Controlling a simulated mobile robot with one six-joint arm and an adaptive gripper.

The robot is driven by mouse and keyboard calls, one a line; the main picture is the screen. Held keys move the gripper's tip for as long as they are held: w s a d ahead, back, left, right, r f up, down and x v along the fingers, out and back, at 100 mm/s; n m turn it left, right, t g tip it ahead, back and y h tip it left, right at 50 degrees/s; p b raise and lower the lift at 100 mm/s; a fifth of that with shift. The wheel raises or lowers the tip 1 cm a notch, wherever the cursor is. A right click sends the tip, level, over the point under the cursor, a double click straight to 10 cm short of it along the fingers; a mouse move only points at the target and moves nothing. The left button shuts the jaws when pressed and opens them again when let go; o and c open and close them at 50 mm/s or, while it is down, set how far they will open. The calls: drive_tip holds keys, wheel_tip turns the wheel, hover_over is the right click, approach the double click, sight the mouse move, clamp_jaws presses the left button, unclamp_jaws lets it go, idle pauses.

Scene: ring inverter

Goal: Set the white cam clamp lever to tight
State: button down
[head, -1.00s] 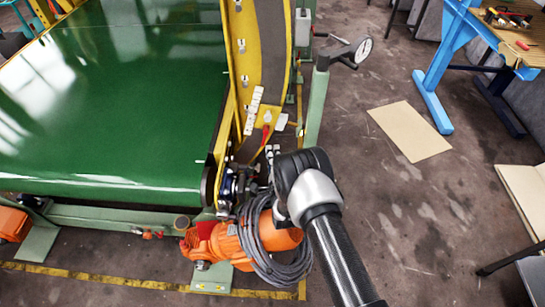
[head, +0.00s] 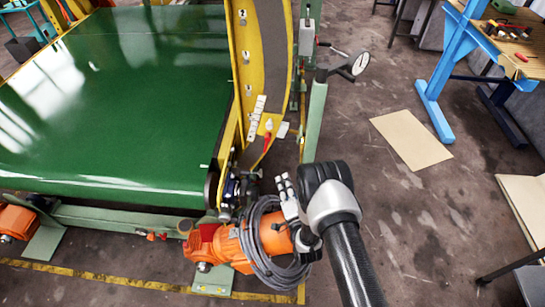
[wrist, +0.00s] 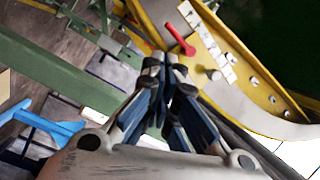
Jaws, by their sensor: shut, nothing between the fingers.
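A small white piece (head: 269,125), which looks like the white cam clamp lever, stands on the yellow frame beside the conveyor. A red lever (head: 267,142) is just nearer to me. In the wrist view a pale, short knob (wrist: 213,74) stands right of the red lever (wrist: 180,38); it may be the white lever's end. Its exact setting cannot be told. My gripper (head: 282,181) is shut and empty, below and apart from both levers in the head view. In the wrist view its fingertips (wrist: 171,65) meet in front of the frame.
A white marked strip (head: 256,118) lies along the yellow frame. An orange motor (head: 215,243) with coiled cable (head: 266,262) is below my gripper.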

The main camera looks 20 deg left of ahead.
drive_tip(key=d+n+g+y, duration=0.1)
drive_tip(key=n+y, duration=0.1)
drive_tip(key=n, duration=0.5)
drive_tip(key=n+g+y+b, duration=0.2)
drive_tip(key=n+b, duration=0.1)
drive_tip(key=n, duration=0.6)
approach(266, 148)
drive_tip(key=x, duration=0.6)
drive_tip(key=shift+w+a, duration=0.25)
drive_tip(key=shift+r, duration=0.1)
